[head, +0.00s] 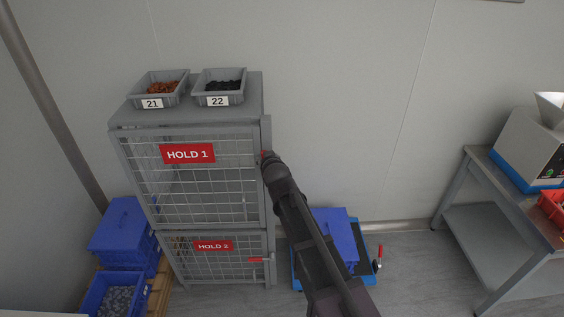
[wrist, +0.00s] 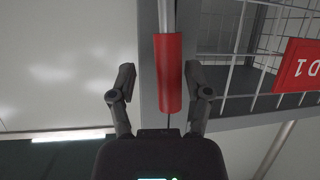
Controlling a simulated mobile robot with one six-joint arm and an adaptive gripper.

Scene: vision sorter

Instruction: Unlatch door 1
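Door 1 is the upper wire-mesh door (head: 190,190) of a grey cage cabinet, with a red "HOLD 1" sign (head: 187,154). It looks closed. Its red latch handle (wrist: 169,75) shows large in the wrist view, in line with a metal rod at the door's edge. In the head view only a bit of red shows beside my gripper (head: 268,157). In the wrist view my gripper (wrist: 159,72) is open, one finger on each side of the handle. The right finger is close to the handle; I cannot tell whether it touches. The left finger is clearly apart.
Below is a second mesh door with a "HOLD 2" sign (head: 214,246) and a red handle (head: 258,259). Bins 21 (head: 152,104) and 22 (head: 217,101) stand on top. Blue crates (head: 122,234) stand at left; a blue box (head: 337,235) is at right. A metal table (head: 497,190) stands far right.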

